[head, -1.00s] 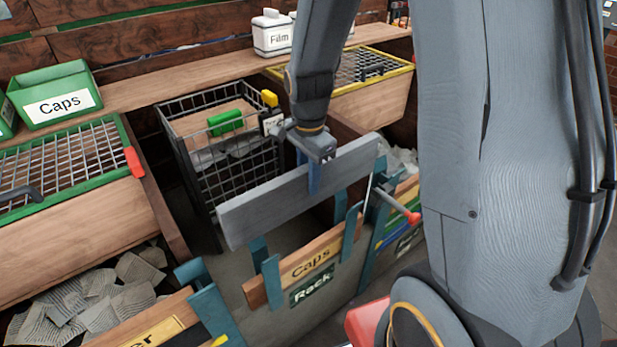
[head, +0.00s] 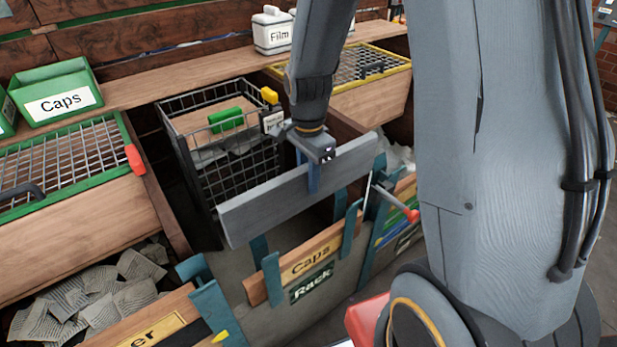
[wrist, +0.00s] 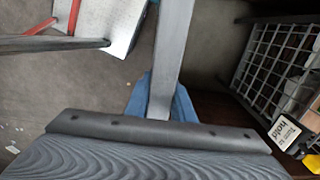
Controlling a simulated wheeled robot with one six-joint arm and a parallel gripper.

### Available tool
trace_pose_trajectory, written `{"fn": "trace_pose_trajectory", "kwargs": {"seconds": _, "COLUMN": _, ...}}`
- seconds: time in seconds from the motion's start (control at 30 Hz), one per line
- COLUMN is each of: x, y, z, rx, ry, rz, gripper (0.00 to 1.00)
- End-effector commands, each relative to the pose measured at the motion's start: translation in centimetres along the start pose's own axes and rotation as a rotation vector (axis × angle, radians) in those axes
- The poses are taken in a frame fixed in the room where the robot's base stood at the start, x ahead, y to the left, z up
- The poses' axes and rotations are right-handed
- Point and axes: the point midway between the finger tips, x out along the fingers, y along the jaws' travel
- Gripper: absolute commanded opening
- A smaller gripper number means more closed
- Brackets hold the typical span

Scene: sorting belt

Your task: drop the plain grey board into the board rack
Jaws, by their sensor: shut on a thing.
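The plain grey board (head: 265,203) is long and flat and stands on edge, slanting up to the right in the head view. My gripper (head: 313,172) is shut on it near its middle, with a blue finger showing on the near face. In the wrist view the board (wrist: 174,50) runs away from the blue fingers of my gripper (wrist: 160,100). The board rack, with teal uprights (head: 271,278) and a "Rack" label, is below and in front of the board. I cannot tell the exact gap between grey board and rack.
A black wire basket (head: 235,165) with a green-handled item stands just behind the board. Another teal upright (head: 212,305) is at lower left, beside a bin of grey pieces (head: 85,300). A red-tipped lever (head: 405,212) sticks out near the board's right end.

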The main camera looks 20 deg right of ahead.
Motion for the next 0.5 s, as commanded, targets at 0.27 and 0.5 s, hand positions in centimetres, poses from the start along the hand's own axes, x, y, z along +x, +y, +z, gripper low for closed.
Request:
{"fn": "trace_pose_trajectory", "kwargs": {"seconds": 0.27, "x": 3.4, "y": -0.1, "z": 0.0, "rx": 0.000, "ry": 0.000, "rz": 0.001, "gripper": 0.00}}
{"fn": "trace_pose_trajectory", "kwargs": {"seconds": 0.5, "x": 6.2, "y": 0.0, "z": 0.0, "rx": 0.000, "ry": -0.001, "rz": 0.002, "gripper": 0.00}}
